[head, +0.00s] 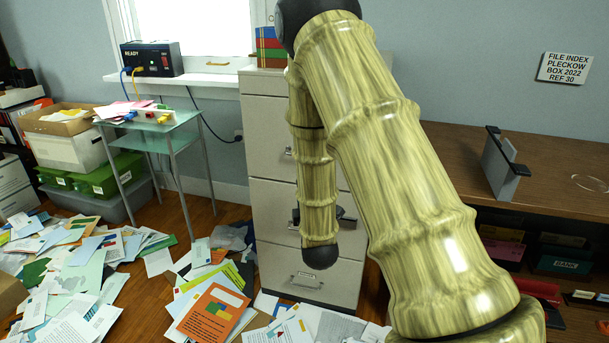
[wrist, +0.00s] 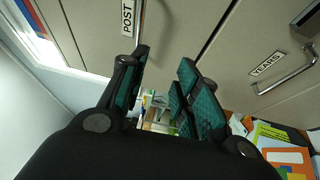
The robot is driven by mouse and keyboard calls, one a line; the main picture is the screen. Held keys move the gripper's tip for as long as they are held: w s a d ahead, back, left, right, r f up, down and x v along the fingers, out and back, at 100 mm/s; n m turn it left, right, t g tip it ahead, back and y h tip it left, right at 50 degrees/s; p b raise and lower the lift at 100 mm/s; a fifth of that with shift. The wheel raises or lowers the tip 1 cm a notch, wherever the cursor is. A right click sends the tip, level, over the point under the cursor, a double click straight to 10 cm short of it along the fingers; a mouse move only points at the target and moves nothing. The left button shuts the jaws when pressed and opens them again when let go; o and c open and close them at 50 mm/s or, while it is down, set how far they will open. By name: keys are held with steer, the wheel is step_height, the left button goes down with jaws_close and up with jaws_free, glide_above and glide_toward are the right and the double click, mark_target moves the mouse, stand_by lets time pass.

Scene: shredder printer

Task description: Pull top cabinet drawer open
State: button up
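The beige filing cabinet (head: 268,120) stands behind my arm in the head view. Its top drawer front (head: 265,140) looks shut; my arm hides much of it, with a bit of its handle (head: 289,151) showing. In the wrist view, my gripper (wrist: 163,68) is open, with teal pads apart and nothing held between them. It is close to a drawer front with a "POST" label (wrist: 127,16) and a metal handle (wrist: 139,22). The left finger overlaps the handle's lower end in the picture; I cannot tell if they touch. A "YEARS" drawer handle (wrist: 286,80) is at right.
Loose papers (head: 90,255) cover the floor at left. A glass side table (head: 150,135) stands left of the cabinet. A brown desk (head: 560,180) with a grey holder (head: 500,165) is at right. Binders (head: 270,48) stand on the cabinet.

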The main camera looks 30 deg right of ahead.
steer(key=w+d+r+b, duration=0.1)
steer(key=w+d+r, duration=0.1)
steer(key=w, duration=0.3)
steer(key=w+d+r+h, duration=0.1)
steer(key=w+d+r, duration=0.1)
steer(key=w+d, duration=0.2)
steer(key=shift+w+r+n+t+b, duration=0.4)
steer(key=shift+w, duration=0.15)
jaws_close()
